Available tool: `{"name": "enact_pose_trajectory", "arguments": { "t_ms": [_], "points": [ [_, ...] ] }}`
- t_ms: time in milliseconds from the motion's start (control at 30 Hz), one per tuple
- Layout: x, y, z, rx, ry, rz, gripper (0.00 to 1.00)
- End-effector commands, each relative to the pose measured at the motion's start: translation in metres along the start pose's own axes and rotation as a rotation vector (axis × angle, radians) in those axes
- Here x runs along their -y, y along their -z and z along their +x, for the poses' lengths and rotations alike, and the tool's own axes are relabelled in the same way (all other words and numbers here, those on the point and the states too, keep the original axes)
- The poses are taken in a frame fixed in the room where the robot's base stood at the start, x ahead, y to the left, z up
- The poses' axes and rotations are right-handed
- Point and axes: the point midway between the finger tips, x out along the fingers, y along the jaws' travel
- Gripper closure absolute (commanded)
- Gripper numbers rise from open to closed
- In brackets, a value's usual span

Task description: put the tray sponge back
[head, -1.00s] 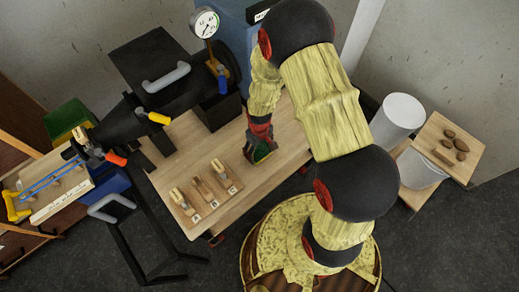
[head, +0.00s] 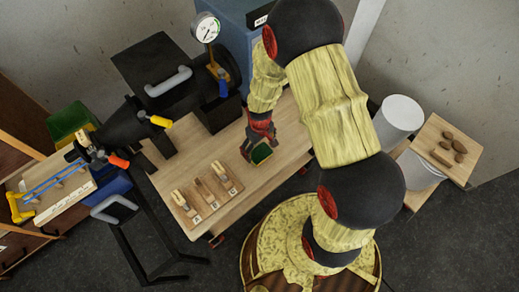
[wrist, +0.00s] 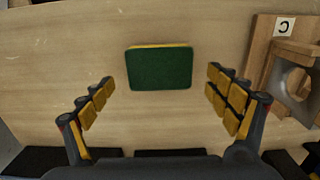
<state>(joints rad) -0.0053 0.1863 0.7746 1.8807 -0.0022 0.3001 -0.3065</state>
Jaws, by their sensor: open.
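The sponge (wrist: 160,68) is a flat block, green on top with a yellow edge. It lies on the wooden bench top and sits between and slightly beyond my open fingertips in the wrist view. In the head view its green face (head: 261,154) shows just below my gripper (head: 260,142). My gripper (wrist: 160,88) is open, its yellow-padded fingers apart on either side of the sponge, and I see no contact. How high the fingertips are above the bench is hard to tell.
Wooden holders marked with letters (head: 203,194) stand left of my gripper; one (wrist: 285,55) is close by on the right in the wrist view. A small wooden tray (head: 430,130) with several brown pieces is at the far right. Black machinery (head: 160,75) stands behind.

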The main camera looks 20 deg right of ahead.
Motion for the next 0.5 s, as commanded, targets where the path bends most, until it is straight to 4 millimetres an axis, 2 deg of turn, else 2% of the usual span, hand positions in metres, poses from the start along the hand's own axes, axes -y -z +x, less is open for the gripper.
{"name": "enact_pose_trajectory", "arguments": {
  "t_ms": [33, 200, 333, 500],
  "points": [
    [-0.001, 0.002, -0.017, -0.005, -0.002, 0.000, 0.11],
    [0.000, 0.001, -0.051, -0.003, -0.001, 0.000, 0.11],
    [0.000, 0.001, -0.069, -0.004, -0.001, 0.000, 0.11],
    [0.000, 0.001, -0.082, -0.003, -0.001, 0.000, 0.11]
  ]
}}
